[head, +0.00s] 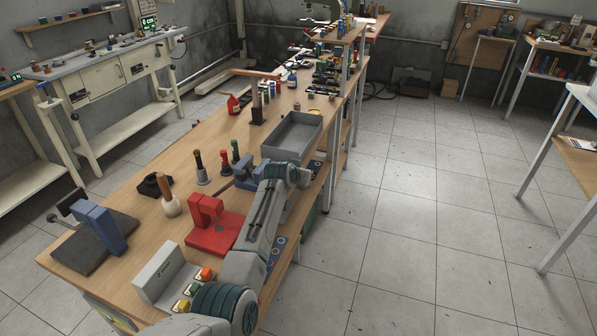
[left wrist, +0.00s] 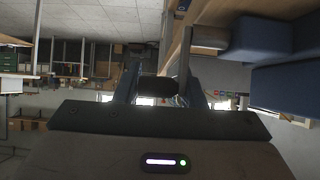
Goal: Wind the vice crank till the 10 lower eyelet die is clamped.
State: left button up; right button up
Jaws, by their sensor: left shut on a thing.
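My left gripper (head: 240,171) reaches over the right side of the bench in the head view, small and partly merged with blue parts beside it. In the left wrist view its two fingers (left wrist: 160,82) are shut on a dark piece between them, which looks like the crank handle (left wrist: 155,87). Large blue blocks (left wrist: 287,85), which look like the vice, stand close by at the right of that view. In the head view the vice (head: 250,184) shows as blue parts under the gripper. I cannot make out the die or how the jaws sit on it. My right gripper is out of view.
A grey bin (head: 292,137) stands just behind the gripper. A red fixture (head: 212,222) and several upright handled tools stand left of my arm. A blue tool on a dark slab (head: 68,258) is at far left. A grey box (head: 158,270) with coloured buttons is in front.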

pick_arm(q)
jog(key=shift+s+d+f, duration=0.25)
jog(key=shift+d+f, duration=0.05)
jog(key=shift+f, duration=0.2)
jog(key=o, duration=0.7)
jog(key=shift+c, duration=0.2)
jog(key=shift+o, duration=1)
jog(key=shift+d, duration=0.1)
jog(key=shift+w+r, duration=0.15)
jog(key=shift+r, duration=0.05)
jog(key=shift+a+r, duration=0.15)
jog(key=shift+a, duration=0.05)
jog(key=v, duration=1)
jog(key=shift+s+r, duration=0.15)
jog(key=shift+s, duration=0.1)
